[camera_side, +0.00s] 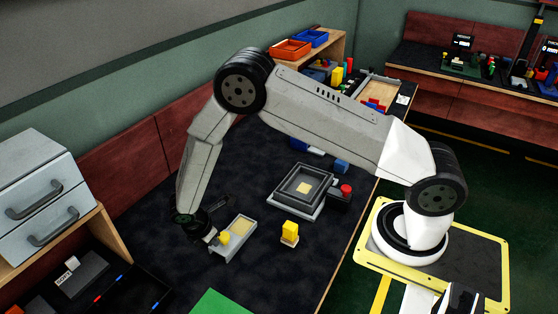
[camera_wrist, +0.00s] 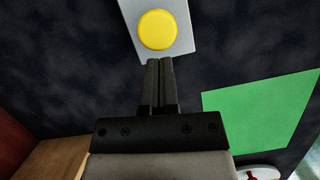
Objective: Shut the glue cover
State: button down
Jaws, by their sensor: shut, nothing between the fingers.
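A grey rectangular unit (camera_side: 232,250), which looks like the glue station, lies on the dark mat with a pale yellow area (camera_side: 242,225) showing at its far end. A yellow round knob (camera_side: 224,238) stands toward its near end, probably on the cover. In the wrist view the knob (camera_wrist: 158,30) is a yellow disc on a light grey plate (camera_wrist: 189,42). My gripper (camera_side: 213,238) is at the near left end of the unit. Its fingers (camera_wrist: 159,62) are shut and empty, with the tips close to the knob's edge; I cannot tell whether they touch.
A green sheet (camera_side: 219,303) lies in front. Grey drawers (camera_side: 40,185) stand at the left.

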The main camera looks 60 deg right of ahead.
aim_at(223, 233)
jog(key=d, duration=0.8)
jog(key=shift+d, duration=0.4)
jog(key=shift+a+r, duration=0.1)
jog(key=shift+a, duration=0.4)
jog(key=a, duration=0.3)
jog(key=shift+w+a+r, duration=0.15)
jog(key=shift+w+r, duration=0.1)
jog(key=shift+w, duration=0.05)
jog(key=v, duration=1)
jog(key=shift+r, duration=0.1)
